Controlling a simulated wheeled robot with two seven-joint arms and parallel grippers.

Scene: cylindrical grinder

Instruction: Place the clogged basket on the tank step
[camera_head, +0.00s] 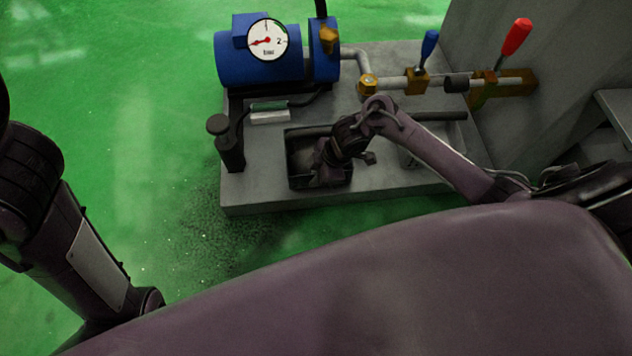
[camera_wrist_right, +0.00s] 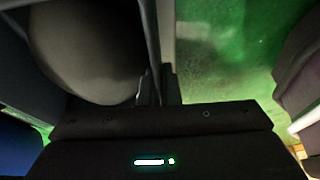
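The tank (camera_head: 265,197) is a grey slab with a dark rectangular opening (camera_head: 300,150) in its top. My right gripper (camera_head: 328,178) points down at this opening, and its wrist covers much of it. No basket can be made out clearly in the head view. In the right wrist view a large rounded grey surface (camera_wrist_right: 85,45) lies left of the fingers of my right gripper (camera_wrist_right: 157,88); I cannot tell if it is the basket. The fingers are close together beside a thin upright edge, and whether they hold it is unclear. My left gripper is out of view.
A blue pump (camera_head: 265,65) with a gauge (camera_head: 267,40) stands at the tank's back left. Pipework with a blue-handled valve (camera_head: 429,45) and a red-handled valve (camera_head: 515,38) runs at the back right. A black post (camera_head: 228,145) stands at the left edge. Dark specks cover the green floor nearby.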

